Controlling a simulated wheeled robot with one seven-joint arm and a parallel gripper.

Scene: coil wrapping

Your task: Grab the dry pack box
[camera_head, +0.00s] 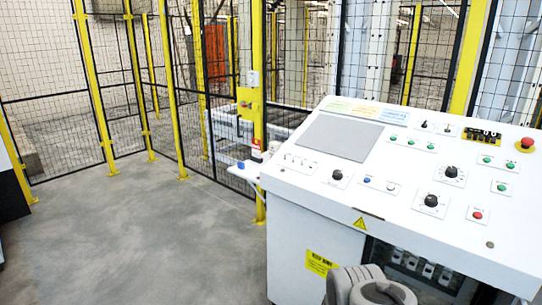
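No dry pack box can be made out for certain in the head view. A small blue item (241,165) sits on a little white shelf (245,174) by the fence post, left of the control console; it is too small to tell what it is. A grey rounded part of my arm shows at the bottom edge, in front of the console. My gripper is not in view.
A white control console (300,222) with knobs, buttons and a red emergency stop (525,145) fills the right side. A yellow-posted black mesh fence (98,100) runs behind. The grey floor (150,235) at left is clear. A dark cabinet (12,190) stands at the left edge.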

